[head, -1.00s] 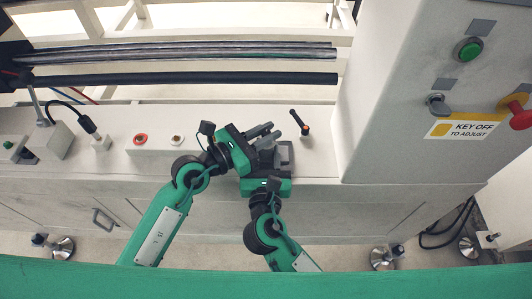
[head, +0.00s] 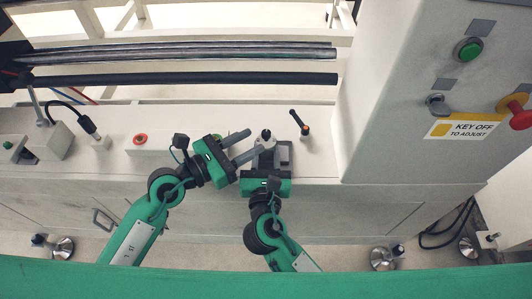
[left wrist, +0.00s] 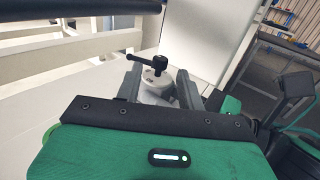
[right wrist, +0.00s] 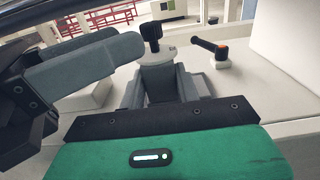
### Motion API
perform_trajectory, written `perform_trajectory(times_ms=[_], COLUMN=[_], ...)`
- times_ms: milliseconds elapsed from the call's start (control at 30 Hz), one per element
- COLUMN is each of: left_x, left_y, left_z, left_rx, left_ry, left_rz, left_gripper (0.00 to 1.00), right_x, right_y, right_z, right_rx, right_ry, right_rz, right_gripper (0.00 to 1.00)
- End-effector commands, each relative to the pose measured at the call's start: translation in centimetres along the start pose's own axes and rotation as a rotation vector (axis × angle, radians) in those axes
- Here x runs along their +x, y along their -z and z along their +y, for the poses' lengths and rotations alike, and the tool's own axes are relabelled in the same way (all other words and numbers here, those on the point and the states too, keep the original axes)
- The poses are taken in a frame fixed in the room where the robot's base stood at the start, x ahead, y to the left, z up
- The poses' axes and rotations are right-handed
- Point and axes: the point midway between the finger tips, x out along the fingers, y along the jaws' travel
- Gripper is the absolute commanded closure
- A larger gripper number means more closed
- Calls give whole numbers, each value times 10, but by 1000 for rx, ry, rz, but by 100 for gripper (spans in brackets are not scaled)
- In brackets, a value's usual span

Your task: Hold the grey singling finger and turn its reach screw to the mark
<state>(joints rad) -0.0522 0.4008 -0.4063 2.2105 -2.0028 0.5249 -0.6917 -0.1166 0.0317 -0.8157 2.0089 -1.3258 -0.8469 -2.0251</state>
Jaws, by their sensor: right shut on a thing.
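The grey singling finger (right wrist: 158,82) stands on the white ledge, with its reach screw's black knob (right wrist: 151,35) upright on top beside a pale round collar (right wrist: 169,53). My right gripper (head: 271,153) is shut on the grey finger; its jaws flank it in the right wrist view. My left gripper (head: 255,142) is open and empty, just left of the knob, its fingers spread and apart from it. In the left wrist view the knob (left wrist: 158,62) shows beyond the left fingers. The mark is too small to read.
A black lever with an orange part (head: 301,124) stands right of the finger. A red button (head: 140,139) is on the ledge at left. Dark rails (head: 190,80) run behind. A tall cabinet (head: 400,90) with a "KEY OFF TO ADJUST" label closes the right side.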

Motion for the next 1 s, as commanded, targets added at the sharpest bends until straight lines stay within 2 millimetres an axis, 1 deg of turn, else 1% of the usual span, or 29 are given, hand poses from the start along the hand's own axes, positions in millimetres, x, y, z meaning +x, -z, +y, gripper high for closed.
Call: perform_trajectory(times_ms=[33,167,333,400,533,667,767,1000], left_x=[-3,-6,-6,-6,-2,7,17,40], left_y=[0,0,0,-1,-5,-17,-27,-44], left_z=[0,-1,0,0,1,1,-3,-16], left_rx=[1,0,0,-2,-31,-96,-122,-50], left_ry=[1,1,1,3,30,108,190,371], left_rz=[1,0,-1,0,2,17,51,177], left_gripper=[61,61,61,59,59,59,59,59], right_x=[0,0,0,0,0,0,0,0], right_y=[2,2,2,2,2,2,2,2], right_z=[0,0,0,0,0,0,0,0], right_rx=[-1,-1,-1,-1,-1,-1,-1,-1], right_ry=[0,0,0,0,0,0,-1,-1], right_rz=[3,3,3,3,3,3,3,3], right_gripper=[89,89,89,89,89,89,89,89])
